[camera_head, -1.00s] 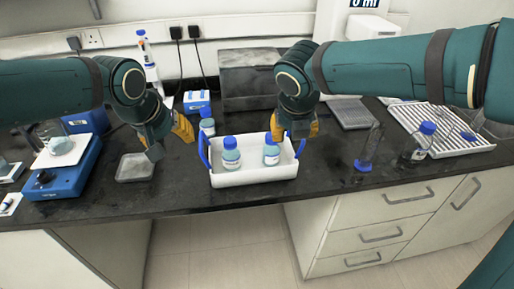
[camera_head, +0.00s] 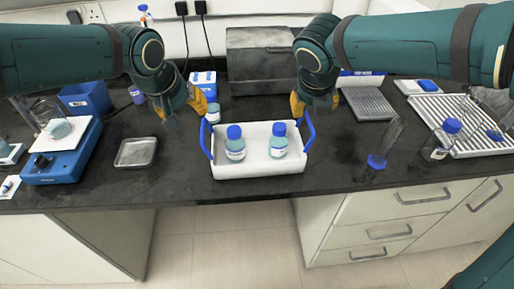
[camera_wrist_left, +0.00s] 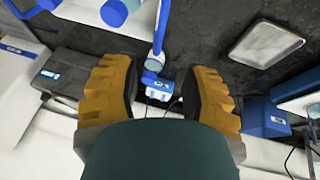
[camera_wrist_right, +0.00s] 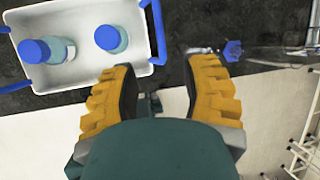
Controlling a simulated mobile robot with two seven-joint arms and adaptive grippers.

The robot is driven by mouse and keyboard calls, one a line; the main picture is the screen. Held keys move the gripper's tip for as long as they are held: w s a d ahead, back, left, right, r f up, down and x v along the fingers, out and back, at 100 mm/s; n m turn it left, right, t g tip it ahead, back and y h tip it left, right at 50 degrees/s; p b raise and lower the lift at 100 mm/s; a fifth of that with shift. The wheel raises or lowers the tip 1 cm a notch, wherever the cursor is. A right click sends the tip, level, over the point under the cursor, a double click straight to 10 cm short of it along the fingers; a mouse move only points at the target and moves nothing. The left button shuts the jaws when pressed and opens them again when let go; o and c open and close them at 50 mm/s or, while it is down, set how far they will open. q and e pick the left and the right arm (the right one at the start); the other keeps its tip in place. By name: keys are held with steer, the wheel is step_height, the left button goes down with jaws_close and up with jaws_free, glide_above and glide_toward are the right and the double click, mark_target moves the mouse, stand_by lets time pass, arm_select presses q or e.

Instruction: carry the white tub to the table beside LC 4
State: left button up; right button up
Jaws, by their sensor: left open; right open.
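The white tub (camera_head: 262,168) stands on the dark bench near its front edge. It has a blue handle at each end and holds two blue-capped bottles (camera_head: 235,147) (camera_head: 279,143). My left gripper (camera_head: 188,115) is open and empty, above and behind the left handle (camera_head: 206,138). That handle also shows ahead of the fingers in the left wrist view (camera_wrist_left: 160,28). My right gripper (camera_head: 316,108) is open and empty, above and behind the right handle (camera_head: 309,130). In the right wrist view the tub (camera_wrist_right: 90,68) is at upper left, its handle (camera_wrist_right: 158,28) beyond the open fingers.
A third bottle (camera_head: 213,113) stands behind the tub's left end. A metal tray (camera_head: 136,152) and a blue balance (camera_head: 62,160) are to the left. A glass cylinder (camera_head: 382,150) and another bottle (camera_head: 445,138) stand to the right. A grey box (camera_head: 262,70) is behind.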

mark_target(202, 128)
arm_select(q)
steer(key=x, duration=1.1)
arm_select(e)
steer(key=x, duration=1.1)
steer(key=shift+d, duration=0.1)
arm_select(q)
jaws_close()
arm_select(e)
jaws_close()
